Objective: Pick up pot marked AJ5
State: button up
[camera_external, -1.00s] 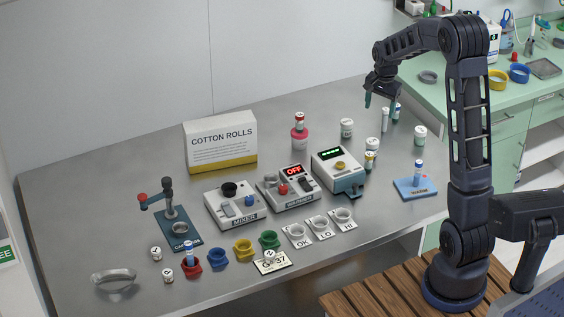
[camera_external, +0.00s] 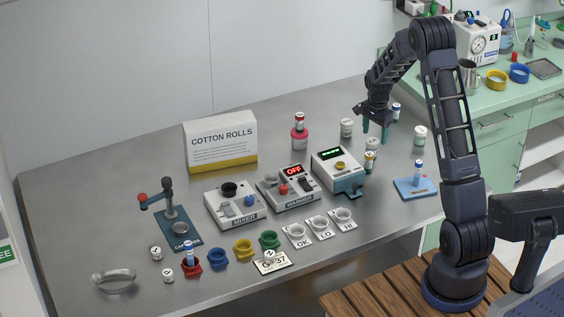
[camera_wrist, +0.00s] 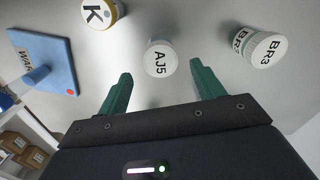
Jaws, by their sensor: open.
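The pot marked AJ5 (camera_wrist: 160,59) stands on the table in the wrist view, its round white lid facing the camera. It lies just past and between the tips of my gripper (camera_wrist: 161,70). The green fingers are apart and hold nothing. In the external view my gripper (camera_external: 376,136) points down, low over the right back of the table among the pots. I cannot pick out AJ5 there, as the fingers cover part of that area.
A blue mat (camera_wrist: 60,50) lies left. In the external view, control boxes (camera_external: 290,188) stand left of my gripper.

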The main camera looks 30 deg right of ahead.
aim_at(373, 141)
jog(key=shift+a+f, duration=0.2)
jog(key=shift+f, duration=1.5)
jog(key=shift+a+f, duration=0.15)
jog(key=shift+f, duration=1.5)
jog(key=shift+c, duration=0.5)
jog(key=c, duration=1)
